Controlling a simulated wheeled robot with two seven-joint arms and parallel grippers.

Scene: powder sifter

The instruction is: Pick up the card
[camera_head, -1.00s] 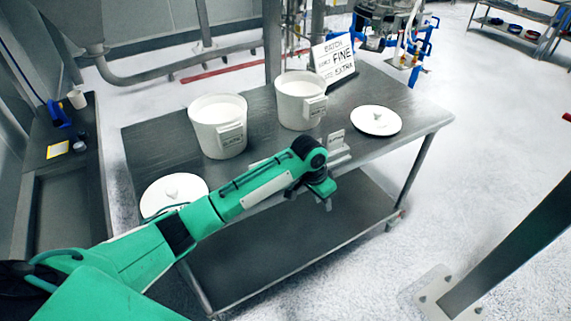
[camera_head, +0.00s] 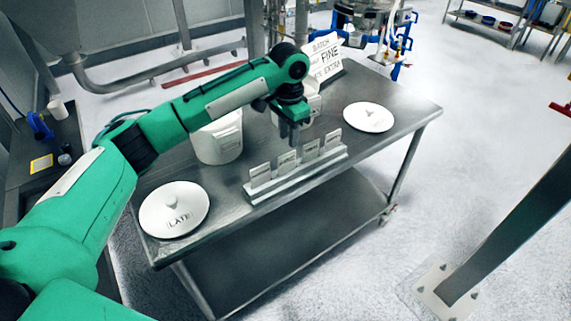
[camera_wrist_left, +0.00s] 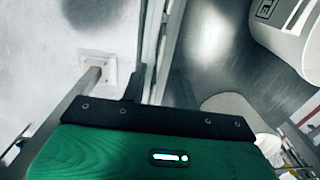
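Several small pale cards stand upright in a grey slotted holder (camera_head: 300,176) near the front edge of the metal table. The leftmost card (camera_head: 261,174) and the rightmost card (camera_head: 333,138) show clearly; their print is too small to read. My left gripper (camera_head: 289,141) points down, just above and behind the middle of the holder, apart from the cards. Its fingertips look small and close together, and I cannot tell whether they are open. No card shows between them. My right gripper is not in view.
A white pot (camera_head: 218,143) stands behind the holder; another is mostly hidden by my left gripper. White lids lie at left (camera_head: 174,210) and right (camera_head: 369,117) on the table (camera_head: 400,130). A lettered sign (camera_head: 326,56) stands at the back. A dark post (camera_head: 510,240) rises at right.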

